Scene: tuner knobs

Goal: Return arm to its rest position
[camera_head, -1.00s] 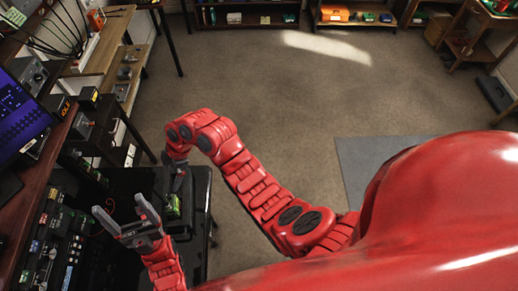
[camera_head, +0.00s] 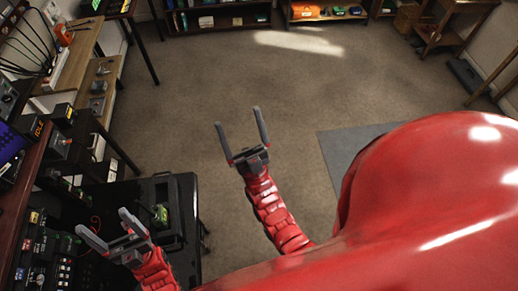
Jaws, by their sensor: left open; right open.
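My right gripper (camera_head: 238,119) is open and empty. It is held over bare floor, its fingers pointing toward the back of the room, to the right of the black bench and apart from it. My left gripper (camera_head: 100,219) is open and empty at the lower left, above or beside the panel of knobs. A small dark device with a green part (camera_head: 160,214) sits in a black tray-like frame (camera_head: 186,190) between the two grippers. Neither gripper visibly touches it. Its knobs are too small to make out.
A control panel with buttons (camera_head: 42,262) and a wooden desk edge line the left side. Wooden shelves (camera_head: 70,62) with grey boxes stand behind it. A grey mat (camera_head: 340,148) lies on the floor at right. The middle floor is clear.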

